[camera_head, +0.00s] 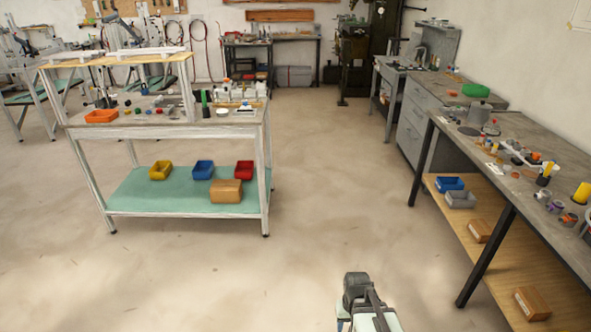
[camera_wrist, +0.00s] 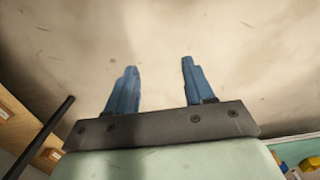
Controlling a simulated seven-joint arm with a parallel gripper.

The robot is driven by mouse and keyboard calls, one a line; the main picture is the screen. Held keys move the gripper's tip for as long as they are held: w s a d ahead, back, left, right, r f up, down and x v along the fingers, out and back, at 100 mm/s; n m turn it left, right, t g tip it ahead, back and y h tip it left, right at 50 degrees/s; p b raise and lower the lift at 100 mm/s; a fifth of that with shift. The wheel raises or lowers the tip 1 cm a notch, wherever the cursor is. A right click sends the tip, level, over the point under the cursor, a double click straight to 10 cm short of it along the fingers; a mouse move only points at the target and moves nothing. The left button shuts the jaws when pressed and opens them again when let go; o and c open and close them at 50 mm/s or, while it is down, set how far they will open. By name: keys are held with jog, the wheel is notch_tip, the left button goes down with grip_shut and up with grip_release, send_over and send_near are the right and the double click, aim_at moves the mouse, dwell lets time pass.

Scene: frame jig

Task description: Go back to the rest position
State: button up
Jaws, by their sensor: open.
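My gripper (camera_wrist: 160,80) shows in the wrist view with two blue fingers spread wide apart. Nothing is between the fingers, and bare floor lies beyond them. In the head view part of my arm shows at the bottom centre, over open floor, apart from both benches. The fingers cannot be made out in the head view.
A white-framed workbench (camera_head: 165,132) with bins and small parts stands at left. A long grey-topped bench (camera_head: 465,140) with a wooden lower shelf (camera_head: 490,255) runs along the right. The concrete floor (camera_head: 330,190) between them is clear. More benches stand at the back wall.

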jog(key=s+f+g, duration=0.3)
jog(key=s+f, duration=0.6)
jog(key=s, duration=0.5)
jog(key=s+f+g, duration=0.3)
jog(key=s+f, duration=0.6)
jog(key=s, duration=0.5)
